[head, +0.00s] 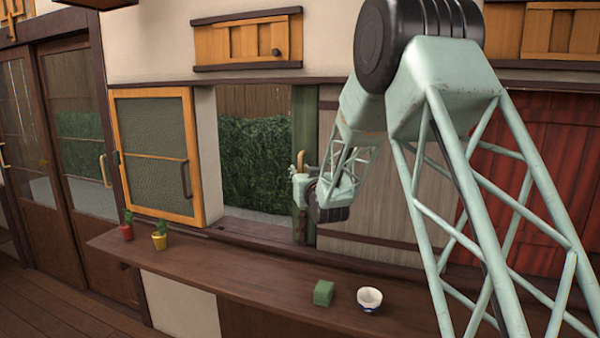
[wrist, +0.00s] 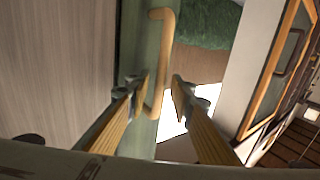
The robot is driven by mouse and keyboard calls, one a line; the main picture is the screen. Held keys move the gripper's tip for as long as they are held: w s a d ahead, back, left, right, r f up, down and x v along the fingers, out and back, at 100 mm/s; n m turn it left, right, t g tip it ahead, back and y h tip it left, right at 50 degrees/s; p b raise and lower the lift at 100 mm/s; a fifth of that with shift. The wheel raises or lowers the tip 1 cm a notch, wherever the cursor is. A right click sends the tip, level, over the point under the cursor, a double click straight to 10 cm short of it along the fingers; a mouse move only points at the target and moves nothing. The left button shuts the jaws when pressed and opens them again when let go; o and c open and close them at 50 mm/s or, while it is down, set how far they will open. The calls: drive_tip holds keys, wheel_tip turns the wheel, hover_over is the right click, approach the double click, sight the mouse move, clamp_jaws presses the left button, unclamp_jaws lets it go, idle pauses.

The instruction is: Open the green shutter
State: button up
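The green shutter (head: 304,122) shows in the head view as a narrow upright green strip between the window opening and a grey wooden panel. In the wrist view its green face (wrist: 134,40) fills the upper middle. A curved wooden handle (wrist: 164,50) is on it, and the handle also shows in the head view (head: 300,160). My gripper (wrist: 161,88) is open, with one fingertip on each side of the handle's lower part. I cannot tell whether either finger touches it. In the head view my gripper (head: 297,172) is at the shutter, partly hidden by my wrist.
The window opening (head: 252,150) left of the shutter shows a hedge outside. A yellow-framed window (head: 155,207) stands further left. The grey panel (head: 367,180) is on the right. Below, a wooden counter (head: 225,270) holds two small potted plants, a green block (head: 323,293) and a white bowl (head: 369,299).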

drive_tip(key=v, duration=1.1)
drive_tip(key=shift+d, duration=0.1)
drive_tip(key=s+d+r+m+g+h, duration=0.1)
drive_tip(key=s+d+g, duration=0.1)
drive_tip(key=s+d, duration=0.45)
drive_tip(key=s+d+r+g+h, duration=0.1)
drive_tip(key=s+d+r+g, duration=0.15)
drive_tip(key=s, duration=0.75)
drive_tip(key=s+d+r+m+g+h, duration=0.1)
drive_tip(key=s+d+g, duration=0.1)
drive_tip(key=s+d, duration=0.5)
drive_tip(key=s+d+f+g, duration=0.2)
drive_tip(key=s, duration=1.3)
drive_tip(key=s+d+f+g+h, duration=0.1)
drive_tip(key=s+d+g, duration=0.1)
drive_tip(key=s, duration=1.3)
drive_tip(key=s+d+f+m+g, duration=0.1)
drive_tip(key=s+d+f+g, duration=0.1)
drive_tip(key=s, duration=1.4)
drive_tip(key=shift+f+g+h+p, duration=0.3)
drive_tip(key=shift+f+g+p, duration=0.05)
drive_tip(key=shift+g, duration=0.1)
drive_tip(key=shift+w, duration=0.1)
